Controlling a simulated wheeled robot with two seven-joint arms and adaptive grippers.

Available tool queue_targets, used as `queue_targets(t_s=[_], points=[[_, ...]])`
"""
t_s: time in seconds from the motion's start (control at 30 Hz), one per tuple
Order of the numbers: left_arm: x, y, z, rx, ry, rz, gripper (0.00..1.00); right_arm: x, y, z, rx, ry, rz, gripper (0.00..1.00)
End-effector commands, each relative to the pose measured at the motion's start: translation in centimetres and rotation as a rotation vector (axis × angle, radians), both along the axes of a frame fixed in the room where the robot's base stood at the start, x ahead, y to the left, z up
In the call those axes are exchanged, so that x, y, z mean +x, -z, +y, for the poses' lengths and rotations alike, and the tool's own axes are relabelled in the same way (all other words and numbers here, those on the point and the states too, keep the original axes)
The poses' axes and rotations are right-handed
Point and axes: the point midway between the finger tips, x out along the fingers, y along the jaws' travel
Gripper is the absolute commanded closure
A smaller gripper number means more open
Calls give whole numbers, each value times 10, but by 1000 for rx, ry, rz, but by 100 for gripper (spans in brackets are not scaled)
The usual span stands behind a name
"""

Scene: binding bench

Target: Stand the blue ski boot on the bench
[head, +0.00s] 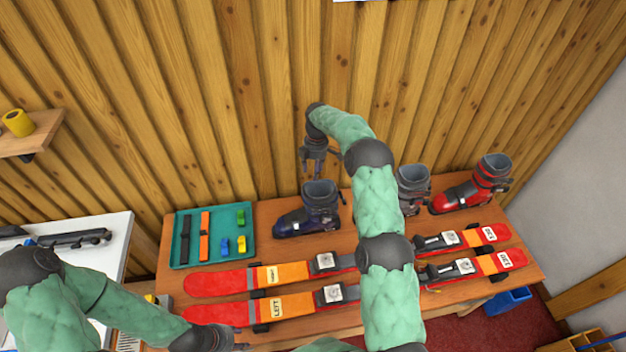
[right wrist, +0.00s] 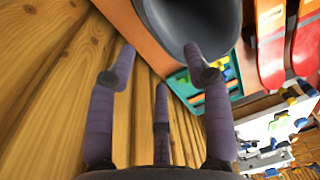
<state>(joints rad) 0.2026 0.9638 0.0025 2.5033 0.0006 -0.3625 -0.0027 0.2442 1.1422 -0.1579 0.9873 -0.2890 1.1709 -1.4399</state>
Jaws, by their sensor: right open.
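The blue ski boot (head: 308,212) stands upright on the wooden bench (head: 272,213), behind the skis, with its toe to the left and its open cuff up. My right gripper (head: 318,170) is open and empty, just above and behind the boot's cuff. In the right wrist view the grey cuff of the boot (right wrist: 190,22) fills the top, just beyond my right gripper's spread fingers (right wrist: 164,66). Whether a fingertip touches the cuff I cannot tell. My left gripper (head: 238,346) is at the bottom edge near the bench front, partly cut off, its fingers unclear.
A grey boot (head: 413,185) and a red boot (head: 470,193) stand to the right, the grey one partly behind my right arm. Two red-orange skis (head: 215,284) lie along the front. A teal tray (head: 222,257) with small parts sits at left. Wooden wall (head: 240,90) stands close behind.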

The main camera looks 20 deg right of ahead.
Motion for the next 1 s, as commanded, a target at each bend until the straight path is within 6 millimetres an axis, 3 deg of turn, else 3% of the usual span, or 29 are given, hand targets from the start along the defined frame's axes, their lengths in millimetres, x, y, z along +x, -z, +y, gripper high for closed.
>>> queue_targets(t_s=[0.1,0.33,1.0], points=[[0,1,0,0,0,0,60,2,-22,-2,-1,0,-3,49],[0,2,0,0,0,0,60,3,-44,-4,-1,0,-2,49],[0,2,0,0,0,0,60,2,-46,-4,1,2,0,49]])
